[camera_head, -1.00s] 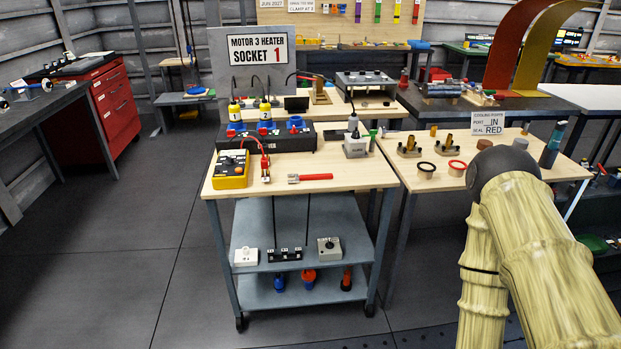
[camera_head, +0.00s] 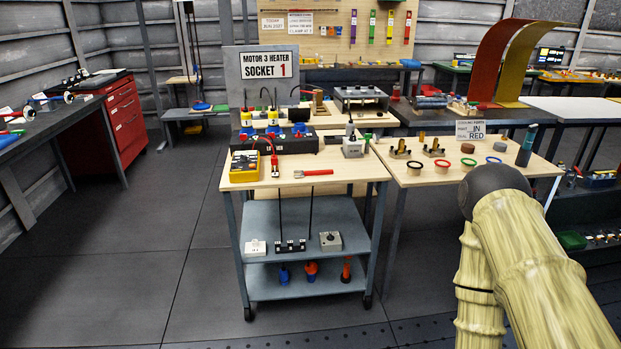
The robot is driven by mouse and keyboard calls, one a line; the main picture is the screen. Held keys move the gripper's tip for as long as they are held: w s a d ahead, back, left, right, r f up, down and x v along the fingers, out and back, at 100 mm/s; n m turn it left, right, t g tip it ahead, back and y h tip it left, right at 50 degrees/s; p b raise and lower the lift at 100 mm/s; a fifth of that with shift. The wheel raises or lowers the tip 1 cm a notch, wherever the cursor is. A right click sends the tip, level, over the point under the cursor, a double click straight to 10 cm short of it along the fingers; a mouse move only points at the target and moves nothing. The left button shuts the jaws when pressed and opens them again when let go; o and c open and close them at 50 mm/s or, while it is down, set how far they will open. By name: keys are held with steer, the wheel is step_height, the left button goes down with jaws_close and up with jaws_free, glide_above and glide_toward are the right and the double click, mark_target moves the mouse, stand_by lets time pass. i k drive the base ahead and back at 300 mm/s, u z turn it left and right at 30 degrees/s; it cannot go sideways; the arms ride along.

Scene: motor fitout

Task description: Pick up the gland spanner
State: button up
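A tool with a red handle and a grey forked end (camera_head: 313,173) lies flat near the front of the wooden top of the trolley. It looks like the gland spanner, but it is too small to be sure. My arm reaches in from the lower right, in front of the right-hand table. My gripper is not in view. No part of my arm that shows touches the tool.
Left of the tool are a yellow meter (camera_head: 245,166) and a red-and-grey piece (camera_head: 274,165). A grey block (camera_head: 353,147) stands behind it. The right-hand table (camera_head: 400,176) holds several rings and fittings. Grey floor (camera_head: 130,260) is open left of the trolley.

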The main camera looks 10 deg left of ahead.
mark_target(329, 172)
steer(key=u, duration=0.45)
steer(key=i, duration=0.9)
steer(key=u, duration=0.25)
